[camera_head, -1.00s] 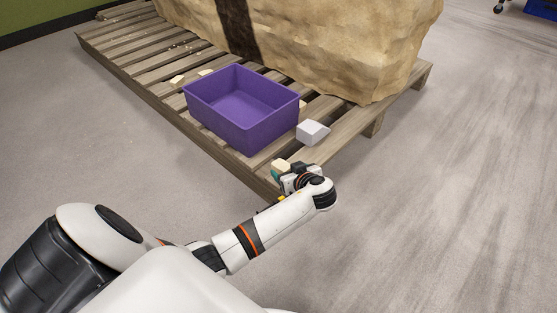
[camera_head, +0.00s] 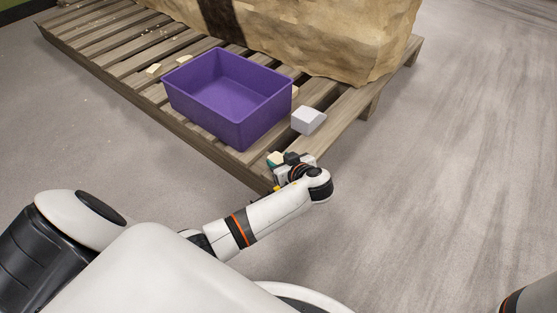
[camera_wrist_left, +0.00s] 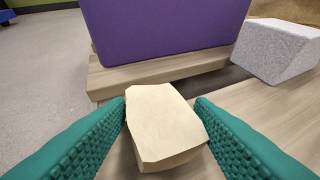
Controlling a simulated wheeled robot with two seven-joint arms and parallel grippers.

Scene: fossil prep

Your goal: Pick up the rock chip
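The rock chip (camera_wrist_left: 163,122) is a cream, angular block on the pallet's wooden slat in the left wrist view. In the head view the rock chip (camera_head: 275,158) shows as a small pale patch at the pallet's near corner, partly hidden by my left gripper (camera_head: 279,167). The left gripper's teal ribbed fingers (camera_wrist_left: 161,102) stand apart, one on each side of the chip. The chip lies very close to both fingertips; a gap shows at its lower left. Firm contact cannot be made out. My right gripper is out of view.
A purple bin (camera_head: 240,133) stands on the wooden pallet (camera_head: 127,88) just beyond the chip. A grey-white block (camera_head: 308,121) lies right of the bin. A large tan rock (camera_head: 330,45) fills the pallet's back. Smaller pale chips (camera_head: 154,69) lie left of the bin. Open floor surrounds the pallet.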

